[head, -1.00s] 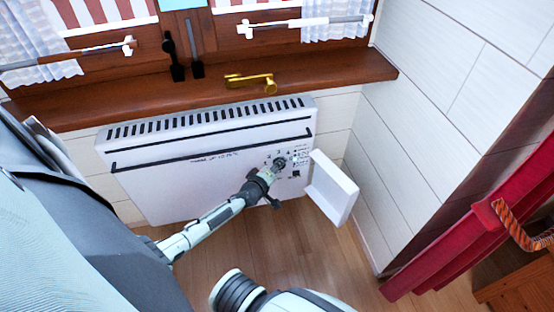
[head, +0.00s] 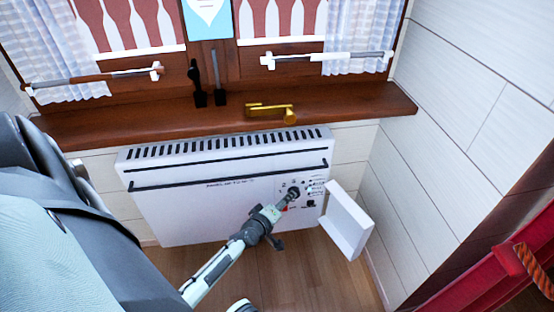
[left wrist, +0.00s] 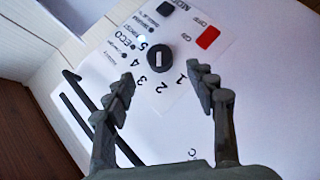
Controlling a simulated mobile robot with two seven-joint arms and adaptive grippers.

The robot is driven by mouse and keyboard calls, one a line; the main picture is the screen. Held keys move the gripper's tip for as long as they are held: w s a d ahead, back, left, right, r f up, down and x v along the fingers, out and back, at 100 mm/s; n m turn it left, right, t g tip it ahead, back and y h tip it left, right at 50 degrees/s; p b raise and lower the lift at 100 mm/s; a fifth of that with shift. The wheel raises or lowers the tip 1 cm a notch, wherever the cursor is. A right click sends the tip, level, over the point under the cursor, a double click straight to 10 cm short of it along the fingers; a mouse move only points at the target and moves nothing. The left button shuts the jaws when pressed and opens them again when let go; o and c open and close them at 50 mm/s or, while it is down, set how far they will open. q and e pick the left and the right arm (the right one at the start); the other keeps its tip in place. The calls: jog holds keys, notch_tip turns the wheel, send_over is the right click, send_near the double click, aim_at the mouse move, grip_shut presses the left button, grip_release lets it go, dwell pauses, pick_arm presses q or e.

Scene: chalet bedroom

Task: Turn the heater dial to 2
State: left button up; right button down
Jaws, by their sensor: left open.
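The white heater (head: 190,215) is mounted under the window sill, with its control panel at its right end. In the left wrist view, the round black dial (left wrist: 159,60) has a white marker line and printed numbers 1 to 5 around it. The line runs nearly up and down in that view; which number it indicates is unclear. My left gripper (left wrist: 160,77) is open, its fingers on either side and their tips just short of the dial, with no clear contact. In the head view the left gripper (head: 287,199) covers part of the panel. My right gripper is not in view.
The white panel cover (head: 348,222) stands open at the heater's right. A red switch (left wrist: 208,38) and a dark button (left wrist: 166,9) are near the dial. Wooden floor (head: 300,268) shows below.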

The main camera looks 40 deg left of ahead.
pick_arm(q)
jog(key=v, duration=0.5)
jog(key=shift+s+r, duration=0.15)
jog(key=shift+s, duration=0.1)
jog(key=s+d+f+m+g+h, duration=0.3)
jog(key=s+d+f+m, duration=0.2)
jog(key=d+f+m, duration=0.2)
jog(key=s+f+m+g+y, duration=0.1)
jog(key=s+f+m+g, duration=0.2)
jog(key=s, duration=0.5)
jog(key=s+d+f+m+g+y, duration=0.1)
jog(key=s+f+m+g, duration=0.3)
jog(key=s, duration=0.5)
notch_tip(320, 180, down, 3)
jog(key=m, duration=0.3)
jog(key=shift+s+r+g+p, duration=0.15)
jog(key=shift+r+g+p, duration=0.1)
jog(key=shift+g+p, duration=0.05)
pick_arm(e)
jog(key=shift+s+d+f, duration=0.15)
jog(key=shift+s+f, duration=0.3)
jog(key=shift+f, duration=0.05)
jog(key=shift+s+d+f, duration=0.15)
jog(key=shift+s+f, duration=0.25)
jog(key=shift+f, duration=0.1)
pick_arm(q)
jog(key=shift+d, duration=0.1)
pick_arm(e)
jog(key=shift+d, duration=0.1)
